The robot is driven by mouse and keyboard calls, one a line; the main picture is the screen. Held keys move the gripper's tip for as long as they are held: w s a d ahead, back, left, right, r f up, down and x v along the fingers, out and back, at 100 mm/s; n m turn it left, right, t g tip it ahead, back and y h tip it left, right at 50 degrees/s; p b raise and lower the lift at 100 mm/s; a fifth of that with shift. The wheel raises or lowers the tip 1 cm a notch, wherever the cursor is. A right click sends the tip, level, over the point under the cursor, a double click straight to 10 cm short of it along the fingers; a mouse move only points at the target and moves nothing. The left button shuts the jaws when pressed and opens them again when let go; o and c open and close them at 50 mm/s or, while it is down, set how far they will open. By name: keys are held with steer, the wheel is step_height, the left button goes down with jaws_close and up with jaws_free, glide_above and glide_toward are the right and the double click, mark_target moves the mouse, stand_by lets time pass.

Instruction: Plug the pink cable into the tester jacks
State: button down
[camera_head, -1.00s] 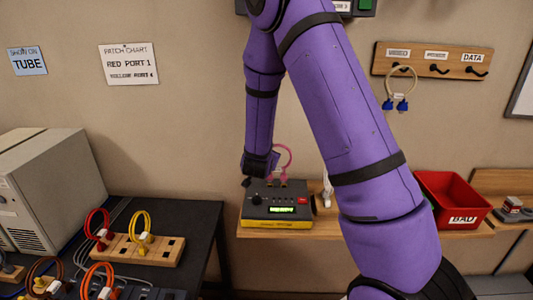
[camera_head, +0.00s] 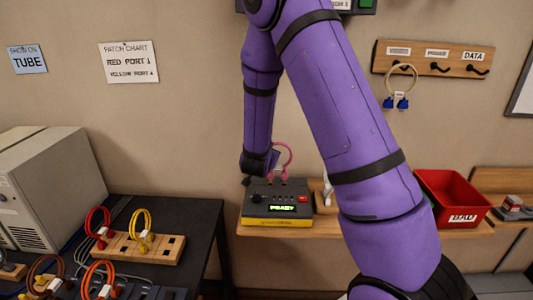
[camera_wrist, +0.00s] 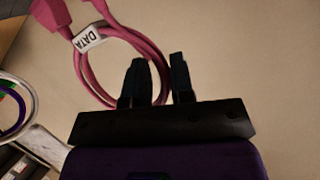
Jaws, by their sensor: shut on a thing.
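The pink cable (camera_head: 284,154) stands as a loop above the back of the tester (camera_head: 264,216), a dark box with a yellow base. In the wrist view the pink cable (camera_wrist: 90,72) carries a white DATA tag (camera_wrist: 88,40), with a pink plug (camera_wrist: 48,16) at the upper left. My gripper (camera_wrist: 160,65) is shut on the cable's loop. In the head view my wrist is at the tester's back left. The plug ends sit at the tester's back top edge; I cannot tell whether they are seated in the jacks. The tester's display (camera_head: 282,208) is lit green and appears to read READY.
A blue-plugged cable (camera_head: 400,84) hangs on the hook board (camera_head: 430,58). Red and yellow cables stand on a wooden block (camera_head: 150,249) at left. My arm hides part of the shelf.

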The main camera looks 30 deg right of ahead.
steer(key=shift+f, duration=1.05)
stand_by(2.6)
steer(key=shift+c, duration=1.3)
jaws_free()
steer(key=v, duration=0.7)
steer(key=shift+s, duration=0.2)
steer(key=shift+a+r, duration=0.2)
